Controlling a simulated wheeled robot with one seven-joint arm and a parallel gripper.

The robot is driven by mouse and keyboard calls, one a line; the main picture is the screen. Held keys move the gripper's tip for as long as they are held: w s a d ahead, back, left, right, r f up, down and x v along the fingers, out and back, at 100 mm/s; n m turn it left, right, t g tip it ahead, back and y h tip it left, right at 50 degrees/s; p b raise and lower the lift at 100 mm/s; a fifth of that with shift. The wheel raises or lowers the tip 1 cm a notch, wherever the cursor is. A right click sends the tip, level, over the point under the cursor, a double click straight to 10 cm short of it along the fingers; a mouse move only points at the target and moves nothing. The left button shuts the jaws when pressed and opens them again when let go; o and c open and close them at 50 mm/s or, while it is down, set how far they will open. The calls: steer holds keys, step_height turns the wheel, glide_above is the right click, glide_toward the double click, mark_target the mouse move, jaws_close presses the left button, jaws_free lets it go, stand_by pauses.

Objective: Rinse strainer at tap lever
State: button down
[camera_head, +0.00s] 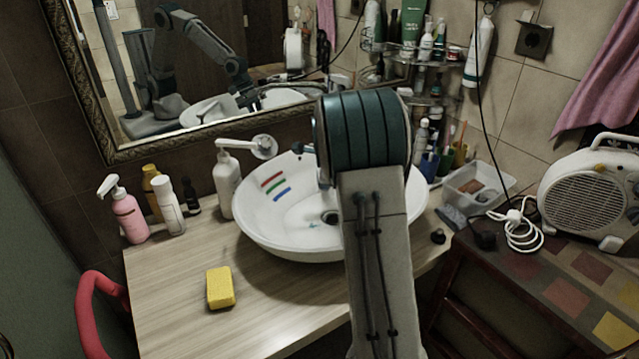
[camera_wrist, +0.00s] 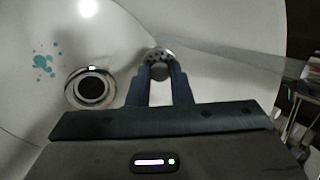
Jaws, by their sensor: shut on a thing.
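My gripper (camera_wrist: 160,72) is shut on the strainer (camera_wrist: 158,54), a small round metal piece with dark holes. In the wrist view it is over the white basin (camera_wrist: 120,30), to the right of the dark drain opening (camera_wrist: 90,88). In the head view, my arm covers the gripper, the strainer and the right middle of the basin (camera_head: 260,235). The drain (camera_head: 330,217) shows just left of my arm. I cannot make out the tap lever or any running water. Teal spots (camera_wrist: 43,64) mark the basin near the drain.
Red, green and blue stripes (camera_head: 273,185) mark the basin's left inner wall. A yellow sponge (camera_head: 220,287) lies on the wooden counter (camera_head: 175,325). Bottles (camera_head: 130,215) stand at the left. A clear box (camera_head: 478,190) is right.

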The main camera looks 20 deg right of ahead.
steer(key=shift+s+a+b, duration=0.2)
steer(key=shift+s+b, duration=0.05)
steer(key=shift+s, duration=0.8)
steer(key=shift+s+a+b, duration=0.15)
steer(key=shift+s+b, duration=0.05)
steer(key=shift+s, duration=0.8)
steer(key=shift+s+a+b, duration=0.2)
steer(key=shift+s+b, duration=0.05)
steer(key=shift+s, duration=0.8)
steer(key=s+r+p, duration=0.3)
steer(key=s+r, duration=0.1)
steer(key=s, duration=0.1)
steer(key=shift+a, duration=0.4)
steer(key=shift+r, duration=0.1)
